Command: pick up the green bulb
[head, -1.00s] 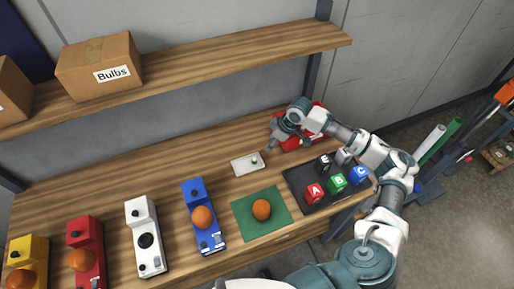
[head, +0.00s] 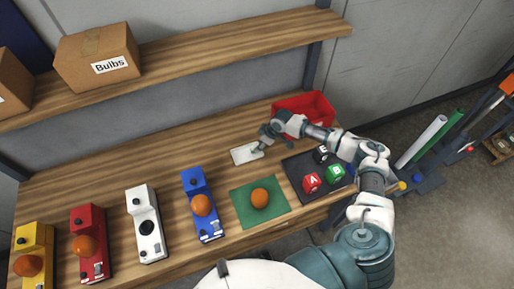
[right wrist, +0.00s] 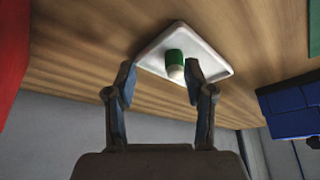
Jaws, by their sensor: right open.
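The green bulb (right wrist: 175,65) has a green top part and a pale rounded end. It is on a small white tray (right wrist: 212,62) in the right wrist view. The tray also shows in the head view (head: 240,156), but the bulb is hidden there behind my right gripper (head: 256,151). In the right wrist view the two fingers of my right gripper (right wrist: 161,78) are apart, with the bulb just beyond and between the tips. I cannot tell whether a finger touches it. My left gripper is not in view.
A red bin (head: 318,104) stands behind my right arm. A dark tray (head: 296,166) with lettered blocks and a green mat (head: 244,205) with an orange ball (head: 260,198) are nearby. Blue (head: 196,178), white (head: 150,247), red and yellow devices line the left front. A shelf (head: 210,60) runs above.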

